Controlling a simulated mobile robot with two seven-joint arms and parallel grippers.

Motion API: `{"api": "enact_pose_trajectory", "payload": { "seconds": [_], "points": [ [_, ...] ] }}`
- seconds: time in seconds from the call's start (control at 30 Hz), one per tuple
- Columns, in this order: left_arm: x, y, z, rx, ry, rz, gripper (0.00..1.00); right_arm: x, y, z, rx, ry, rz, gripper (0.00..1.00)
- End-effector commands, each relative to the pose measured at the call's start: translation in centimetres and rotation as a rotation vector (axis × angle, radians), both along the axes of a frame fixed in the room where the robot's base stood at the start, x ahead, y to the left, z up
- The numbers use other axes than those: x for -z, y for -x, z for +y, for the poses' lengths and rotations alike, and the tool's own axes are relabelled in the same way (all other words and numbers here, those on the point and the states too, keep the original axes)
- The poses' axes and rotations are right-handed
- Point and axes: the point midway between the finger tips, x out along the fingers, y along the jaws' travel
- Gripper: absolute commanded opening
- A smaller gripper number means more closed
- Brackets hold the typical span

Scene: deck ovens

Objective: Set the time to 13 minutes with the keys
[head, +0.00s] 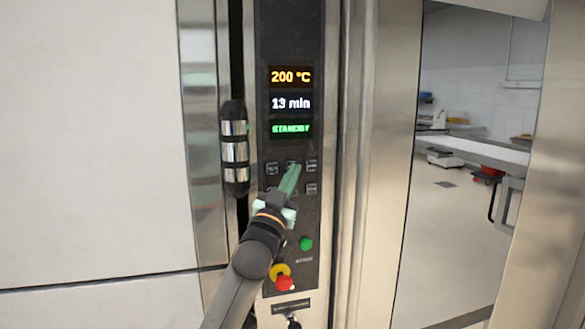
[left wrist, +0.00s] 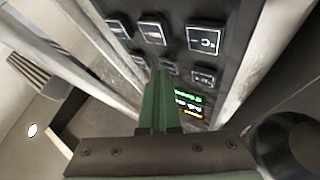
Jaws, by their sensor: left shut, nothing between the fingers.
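The oven's control panel (head: 290,225) carries three lit lines. The top line reads 200 °C in orange, the time line (head: 291,103) reads 13 min in white, and the bottom line reads STANDBY in green. Below them are two rows of small square keys (head: 312,188); several also show in the left wrist view (left wrist: 203,40), one marked °C. My left gripper (head: 293,169) is shut and empty, its green fingertips in front of the upper row's middle key and partly hiding it. Its fingers also show in the left wrist view (left wrist: 163,74). I cannot tell whether the tips touch a key. My right gripper is not in view.
A black and chrome door handle (head: 235,148) stands just left of the panel. Below the keys are a green button (head: 306,243) and a red knob on a yellow base (head: 284,282). An open passage to another room lies to the right.

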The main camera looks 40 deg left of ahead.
Motion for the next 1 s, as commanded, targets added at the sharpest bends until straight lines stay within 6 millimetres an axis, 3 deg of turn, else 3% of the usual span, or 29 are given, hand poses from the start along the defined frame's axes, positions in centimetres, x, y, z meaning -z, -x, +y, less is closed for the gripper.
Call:
{"api": "enact_pose_trajectory", "payload": {
  "seconds": [0.77, 1.0],
  "points": [
    [0.1, 1.1, -1.4, 0.000, 0.000, 0.001, 0.00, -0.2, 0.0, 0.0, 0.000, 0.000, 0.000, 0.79],
    [0.1, 2.4, -3.1, 0.002, 0.001, 0.000, 0.00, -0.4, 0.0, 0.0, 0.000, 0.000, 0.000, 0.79]
  ]
}}
